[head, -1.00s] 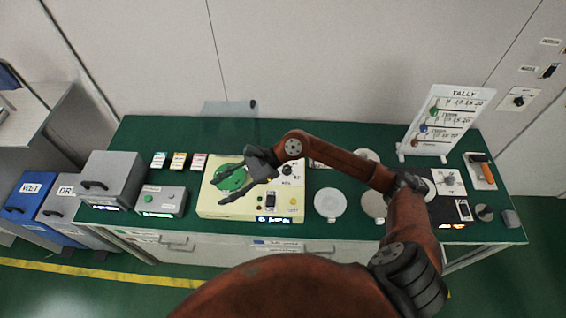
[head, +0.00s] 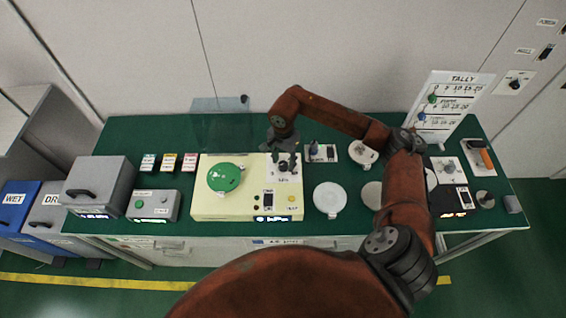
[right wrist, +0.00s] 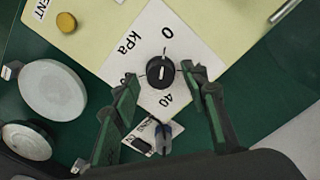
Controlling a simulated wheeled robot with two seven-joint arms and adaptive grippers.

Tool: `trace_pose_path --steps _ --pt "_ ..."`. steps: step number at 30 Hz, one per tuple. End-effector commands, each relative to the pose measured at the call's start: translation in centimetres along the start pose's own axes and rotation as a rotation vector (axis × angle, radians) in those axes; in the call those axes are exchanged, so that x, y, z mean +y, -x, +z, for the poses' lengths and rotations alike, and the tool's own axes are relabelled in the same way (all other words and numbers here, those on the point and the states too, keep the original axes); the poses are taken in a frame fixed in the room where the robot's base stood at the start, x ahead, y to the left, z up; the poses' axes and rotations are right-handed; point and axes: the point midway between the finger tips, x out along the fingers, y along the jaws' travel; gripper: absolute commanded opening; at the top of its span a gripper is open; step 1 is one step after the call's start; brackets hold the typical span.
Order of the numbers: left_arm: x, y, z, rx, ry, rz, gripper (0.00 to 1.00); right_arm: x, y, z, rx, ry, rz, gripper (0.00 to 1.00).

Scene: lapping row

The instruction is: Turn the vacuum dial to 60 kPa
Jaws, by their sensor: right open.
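The vacuum dial (right wrist: 160,72) is a round black knob with a white line, on a white plate (right wrist: 133,45) marked kPa, 0 and 40; another mark is partly hidden by a finger. The line lies roughly along the 0-to-40 direction; I cannot tell which end points. In the head view the dial (head: 283,168) sits at the back right of the cream machine (head: 210,207). My right gripper (head: 284,158) points down over it. In the right wrist view my right gripper (right wrist: 160,78) is open, a finger on either side of the dial, with visible gaps. My left gripper is not in view.
A green disc (head: 225,177) lies on the machine's left. A yellow button (right wrist: 66,22) is near the plate. White round plates (head: 329,198) and a small switch panel (head: 322,153) stand to the right. A tally board (head: 447,105) stands at the back right.

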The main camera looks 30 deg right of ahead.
Motion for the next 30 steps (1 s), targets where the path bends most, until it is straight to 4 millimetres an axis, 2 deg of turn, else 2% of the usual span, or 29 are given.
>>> trace_pose_path --steps 4,13,30 --pt "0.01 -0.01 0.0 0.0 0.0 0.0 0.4 -0.07 -1.07 0.11 -0.003 0.001 -0.001 0.41" --pt "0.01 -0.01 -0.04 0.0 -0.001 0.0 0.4 -0.14 -1.23 0.1 -0.002 0.002 -0.002 0.4" --pt "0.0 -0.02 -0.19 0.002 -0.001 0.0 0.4 -0.12 -1.19 0.1 -0.002 0.002 -0.001 0.01"
